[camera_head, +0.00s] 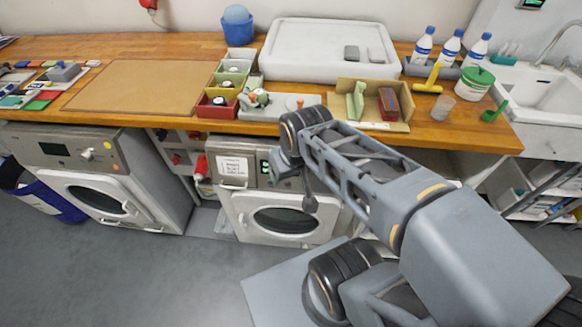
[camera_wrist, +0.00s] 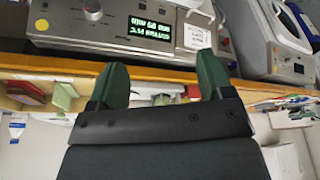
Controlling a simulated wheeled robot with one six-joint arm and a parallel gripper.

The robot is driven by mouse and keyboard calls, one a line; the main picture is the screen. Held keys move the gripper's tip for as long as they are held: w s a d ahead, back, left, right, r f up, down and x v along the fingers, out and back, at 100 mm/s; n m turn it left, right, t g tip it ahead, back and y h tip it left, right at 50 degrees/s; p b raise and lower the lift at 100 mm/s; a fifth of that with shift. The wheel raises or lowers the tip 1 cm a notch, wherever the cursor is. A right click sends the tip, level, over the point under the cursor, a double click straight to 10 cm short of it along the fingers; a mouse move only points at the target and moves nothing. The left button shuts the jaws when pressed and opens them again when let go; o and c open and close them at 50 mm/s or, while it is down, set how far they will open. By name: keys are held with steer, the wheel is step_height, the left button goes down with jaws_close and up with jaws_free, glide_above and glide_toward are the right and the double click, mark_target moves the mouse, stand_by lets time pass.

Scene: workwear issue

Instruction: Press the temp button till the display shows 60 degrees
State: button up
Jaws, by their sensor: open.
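The middle front-loading machine (camera_head: 282,217) has a lit green display (camera_head: 265,168) beside a white paper notice (camera_head: 232,167) on its panel. In the wrist view the panel appears upside down, with the display (camera_wrist: 151,29) showing green text too small to read surely. A knob (camera_wrist: 93,12) and a yellow dot (camera_wrist: 42,25) are on the same panel. I cannot pick out the temp button. My gripper (camera_head: 293,186) is open and empty, in front of the panel's right part, apart from it as far as I can tell. Its green fingers (camera_wrist: 162,80) point toward the panel.
A second machine (camera_head: 92,172) stands at the left with a blue basket (camera_head: 40,195) beside it. The wooden worktop (camera_head: 130,47) overhangs the machines, with several trays and a cardboard box (camera_head: 365,112) near its front edge. The grey floor (camera_head: 130,280) in front is clear.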

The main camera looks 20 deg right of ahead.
jaws_close()
stand_by(0.5)
stand_by(1.1)
